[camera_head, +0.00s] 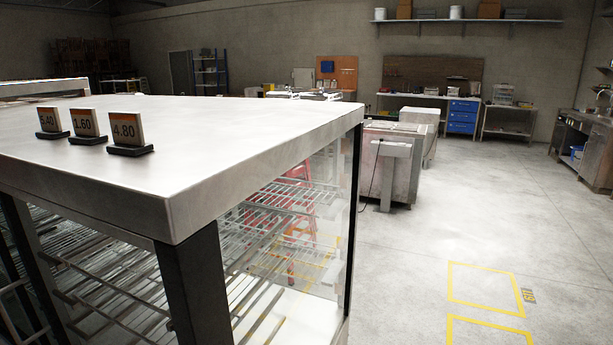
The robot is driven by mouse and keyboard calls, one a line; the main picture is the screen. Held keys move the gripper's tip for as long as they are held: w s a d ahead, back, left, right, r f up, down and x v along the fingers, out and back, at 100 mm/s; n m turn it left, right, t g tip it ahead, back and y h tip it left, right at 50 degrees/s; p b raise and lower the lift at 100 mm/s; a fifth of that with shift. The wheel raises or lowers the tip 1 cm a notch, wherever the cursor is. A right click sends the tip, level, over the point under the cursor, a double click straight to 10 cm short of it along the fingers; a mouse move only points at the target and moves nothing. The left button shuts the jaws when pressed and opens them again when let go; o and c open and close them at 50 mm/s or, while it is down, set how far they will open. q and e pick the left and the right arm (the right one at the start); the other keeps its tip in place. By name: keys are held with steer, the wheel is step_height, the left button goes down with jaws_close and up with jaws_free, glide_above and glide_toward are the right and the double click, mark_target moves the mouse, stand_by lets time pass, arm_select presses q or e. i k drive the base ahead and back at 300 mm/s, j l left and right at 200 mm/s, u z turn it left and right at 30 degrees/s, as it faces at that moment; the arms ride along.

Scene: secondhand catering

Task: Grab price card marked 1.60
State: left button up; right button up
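The price card marked 1.60 (84,123) stands upright in a dark base on the white top of a display cabinet (230,125), at the left of the head view. It is the middle card of a row of three. The card marked 5.40 (48,120) stands to its left, and the card marked 4.80 (127,129) stands to its right and nearer. The cards are close together with small gaps between their bases. Neither of my grippers shows in the head view.
The cabinet has glass sides, dark posts and wire racks (115,275) below its top. The rest of its top is bare. A grey metal unit (390,170) stands behind it to the right. Open concrete floor with yellow markings (485,287) lies at the right.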

mark_target(84, 120)
steer(key=j+u, duration=0.25)
steer(key=u, duration=0.15)
steer(key=j+u, duration=0.35)
